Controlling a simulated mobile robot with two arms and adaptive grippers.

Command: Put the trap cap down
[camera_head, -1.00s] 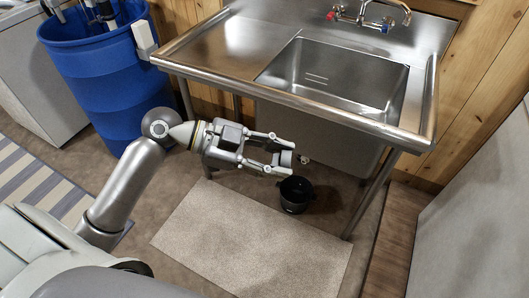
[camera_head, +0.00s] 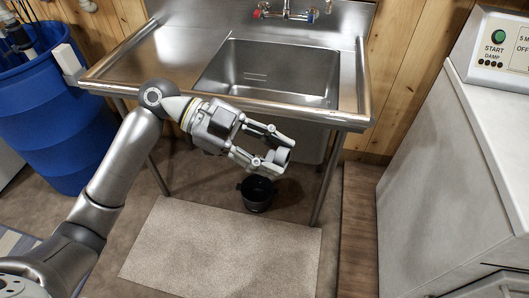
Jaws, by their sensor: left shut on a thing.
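My left gripper (camera_head: 273,160) is shut on a small grey round piece, which looks like the trap cap (camera_head: 282,155). The cap sits between the fingertips and is partly hidden by them. The gripper is in front of the steel sink (camera_head: 276,75), below its front rim, and the cap is in the air above and slightly right of a black bucket (camera_head: 257,196) on the floor. The underside of the sink and its drain are mostly hidden behind the gripper and the sink's front. My right gripper is not in view.
A beige mat (camera_head: 220,250) lies on the floor in front of the sink, and its top is clear. A blue barrel (camera_head: 55,120) stands at the left. A white machine (camera_head: 455,180) with a start button stands at the right. A sink leg (camera_head: 325,180) is right of the bucket.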

